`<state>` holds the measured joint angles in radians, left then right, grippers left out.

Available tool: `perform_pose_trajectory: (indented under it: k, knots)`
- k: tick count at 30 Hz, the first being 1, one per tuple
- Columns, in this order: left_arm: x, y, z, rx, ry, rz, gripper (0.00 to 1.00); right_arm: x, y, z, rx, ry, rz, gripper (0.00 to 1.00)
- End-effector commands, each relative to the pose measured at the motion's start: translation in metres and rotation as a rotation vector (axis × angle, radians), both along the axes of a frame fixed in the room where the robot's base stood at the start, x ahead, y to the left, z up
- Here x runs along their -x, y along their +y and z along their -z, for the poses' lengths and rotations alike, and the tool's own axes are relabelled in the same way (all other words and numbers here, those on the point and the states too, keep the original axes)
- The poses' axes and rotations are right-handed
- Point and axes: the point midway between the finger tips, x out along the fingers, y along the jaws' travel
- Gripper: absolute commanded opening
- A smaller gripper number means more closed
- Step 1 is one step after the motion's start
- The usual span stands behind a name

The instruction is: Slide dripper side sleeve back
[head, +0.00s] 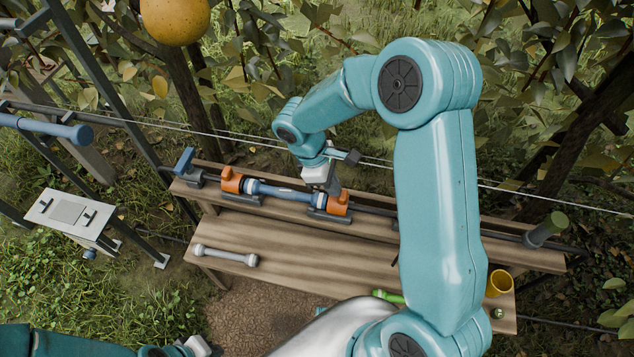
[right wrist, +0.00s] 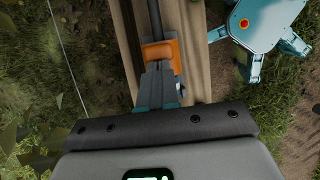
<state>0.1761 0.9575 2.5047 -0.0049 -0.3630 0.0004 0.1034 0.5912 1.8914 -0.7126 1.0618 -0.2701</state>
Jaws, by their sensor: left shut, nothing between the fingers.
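A dark pipe (head: 375,209) runs along the wooden bench's raised back shelf. A blue coupling (head: 283,193) with pale bands lies in line with it. An orange sleeve (head: 231,181) is at the coupling's left end and another orange sleeve (head: 338,203) at its right end, each over a dark holder. My right gripper (head: 333,184) points down at the right sleeve. In the right wrist view its grey fingers (right wrist: 158,82) overlap the orange piece (right wrist: 159,53); whether they grip it is unclear. My left gripper (head: 197,346) shows only partly at the bottom edge, away from the bench.
A grey double-ended piece (head: 225,255) lies on the lower bench board. A taut wire (head: 240,135) runs behind the bench. My right arm hides part of the bench.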

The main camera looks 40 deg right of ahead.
Motion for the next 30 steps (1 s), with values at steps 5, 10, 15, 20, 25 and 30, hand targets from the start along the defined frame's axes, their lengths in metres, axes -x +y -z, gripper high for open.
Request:
perform_pose_trajectory:
  k: [5,10,15,20,25,30]
  knots:
    - [0.001,0.0,0.001,0.0,-0.001,0.0,0.0,0.008,-0.006,0.001,0.0,0.002,-0.003,0.0]
    - [-0.001,0.0,0.002,0.0,0.001,-0.001,0.0,0.007,-0.005,0.002,0.0,0.005,-0.002,0.0]
    - [0.0,0.0,0.001,0.0,-0.001,0.0,0.0,0.008,-0.004,0.001,-0.001,0.005,-0.002,0.0]
    - [-0.003,0.001,0.001,-0.001,-0.001,-0.002,0.0,0.0,0.002,0.001,-0.002,0.003,-0.002,0.0]
    - [-0.013,0.007,0.003,0.0,0.001,-0.004,0.0,-0.015,0.014,0.002,0.0,0.004,-0.002,0.0]
    - [-0.021,0.012,0.003,0.0,0.002,-0.007,0.0,-0.029,0.024,-0.003,0.003,0.0,-0.002,0.0]
